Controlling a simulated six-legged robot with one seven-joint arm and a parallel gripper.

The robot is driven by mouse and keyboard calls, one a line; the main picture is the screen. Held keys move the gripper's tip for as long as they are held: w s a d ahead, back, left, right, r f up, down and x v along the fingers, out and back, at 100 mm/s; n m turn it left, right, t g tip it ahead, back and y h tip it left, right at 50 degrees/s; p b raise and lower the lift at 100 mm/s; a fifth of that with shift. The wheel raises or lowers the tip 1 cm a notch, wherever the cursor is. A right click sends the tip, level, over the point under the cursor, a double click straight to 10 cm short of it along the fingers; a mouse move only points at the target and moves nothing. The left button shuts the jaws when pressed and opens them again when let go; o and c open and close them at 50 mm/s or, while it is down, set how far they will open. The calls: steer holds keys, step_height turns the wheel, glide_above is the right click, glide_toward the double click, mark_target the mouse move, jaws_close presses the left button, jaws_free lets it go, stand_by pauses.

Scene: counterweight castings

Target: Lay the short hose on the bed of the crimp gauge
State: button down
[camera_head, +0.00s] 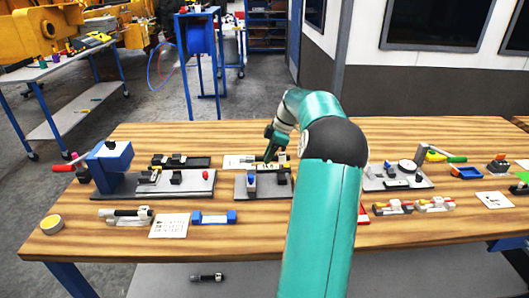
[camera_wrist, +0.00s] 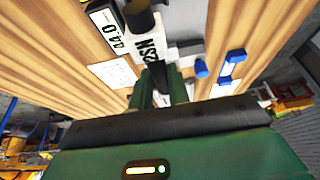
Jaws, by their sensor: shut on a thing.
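My gripper (camera_head: 268,158) is low over the middle of the table, behind a grey-based fixture with a blue part (camera_head: 252,184), which may be the crimp gauge. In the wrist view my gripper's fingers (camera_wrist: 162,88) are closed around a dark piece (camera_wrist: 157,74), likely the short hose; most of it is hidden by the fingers. A black cylinder end (camera_wrist: 139,17) and white lettered labels (camera_wrist: 149,46) lie just beyond. I cannot tell whether the held piece touches anything below.
A blue press on a grey base (camera_head: 110,160) stands at the left. A white holder with a dark rod (camera_head: 126,214), a printed card (camera_head: 169,226) and a blue-ended block (camera_head: 214,217) lie at the front. A gauge plate (camera_head: 397,183) is at the right. Bare wood shows at front centre.

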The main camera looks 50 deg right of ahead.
steer(key=shift+w+a, duration=0.1)
steer(key=shift+w, duration=0.1)
steer(key=shift+s+r, duration=0.15)
steer(key=shift+s, duration=0.3)
steer(key=shift+w, duration=0.2)
steer(key=shift+s+f, duration=0.25)
steer(key=shift+f, duration=0.2)
steer(key=shift+w+f, duration=0.15)
steer(key=shift+f, duration=2.25)
steer(key=shift+f, duration=0.7)
steer(key=c, duration=1.3)
jaws_free()
